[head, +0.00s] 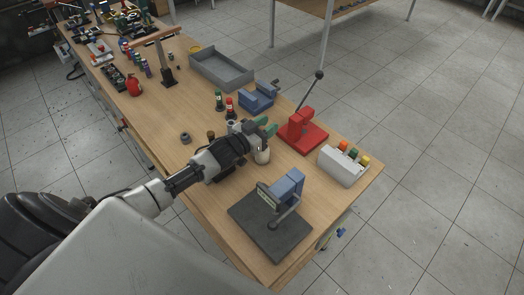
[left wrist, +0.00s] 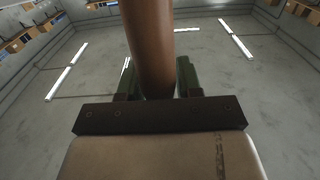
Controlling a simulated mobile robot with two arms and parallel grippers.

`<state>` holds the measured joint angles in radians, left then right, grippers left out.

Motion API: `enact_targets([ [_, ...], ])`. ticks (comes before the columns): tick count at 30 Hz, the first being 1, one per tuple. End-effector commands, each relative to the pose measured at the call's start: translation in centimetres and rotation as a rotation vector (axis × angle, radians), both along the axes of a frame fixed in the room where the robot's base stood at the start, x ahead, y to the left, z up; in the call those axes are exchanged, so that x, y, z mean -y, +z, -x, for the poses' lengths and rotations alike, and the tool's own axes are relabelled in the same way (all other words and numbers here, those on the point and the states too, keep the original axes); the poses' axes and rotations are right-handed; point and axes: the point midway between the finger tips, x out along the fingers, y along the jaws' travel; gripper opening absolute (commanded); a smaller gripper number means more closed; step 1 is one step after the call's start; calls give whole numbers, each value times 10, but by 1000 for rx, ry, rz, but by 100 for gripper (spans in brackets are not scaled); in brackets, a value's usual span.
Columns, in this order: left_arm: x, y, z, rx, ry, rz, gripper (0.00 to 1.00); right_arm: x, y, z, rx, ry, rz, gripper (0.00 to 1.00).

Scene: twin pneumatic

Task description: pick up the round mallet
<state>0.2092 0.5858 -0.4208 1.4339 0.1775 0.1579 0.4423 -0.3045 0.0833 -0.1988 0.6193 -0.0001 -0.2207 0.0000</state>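My left gripper (head: 265,126) reaches over the bench from the left, with green fingertips. In the left wrist view a brown round handle (left wrist: 152,45), which looks like the mallet's, runs between the green fingers (left wrist: 158,82). The fingers stand close on both sides of it, and I cannot tell whether they press on it. In the head view a pale round piece (head: 262,156), perhaps the mallet's head, shows just below the fingertips on the bench. The handle is hidden there by the gripper. My right gripper is not in view.
On the wooden bench (head: 190,115), a red lever press (head: 304,133), blue vise (head: 257,97) and small bottles (head: 229,104) stand close around the gripper. A blue clamp on a dark plate (head: 270,230) is in front. A white holder (head: 341,167) stands right; a grey tray (head: 222,72) lies behind.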

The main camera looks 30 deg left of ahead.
Motion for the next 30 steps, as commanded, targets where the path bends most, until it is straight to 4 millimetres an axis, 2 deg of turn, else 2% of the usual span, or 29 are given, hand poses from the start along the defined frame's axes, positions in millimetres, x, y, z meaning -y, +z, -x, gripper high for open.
enact_targets([
  [1, 0, 0, 0, 0, 0, 0, 27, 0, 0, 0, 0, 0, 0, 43],
  [6, 0, 0, 0, 0, 0, 0, 1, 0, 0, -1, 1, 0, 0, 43],
  [7, 0, 0, 0, 0, 0, 0, 0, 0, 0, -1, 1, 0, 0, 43],
  [23, 0, 4, 0, 4, 0, 0, 0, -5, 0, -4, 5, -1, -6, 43],
  [30, -1, 19, 0, 7, -1, -1, 0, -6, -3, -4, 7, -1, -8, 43],
])
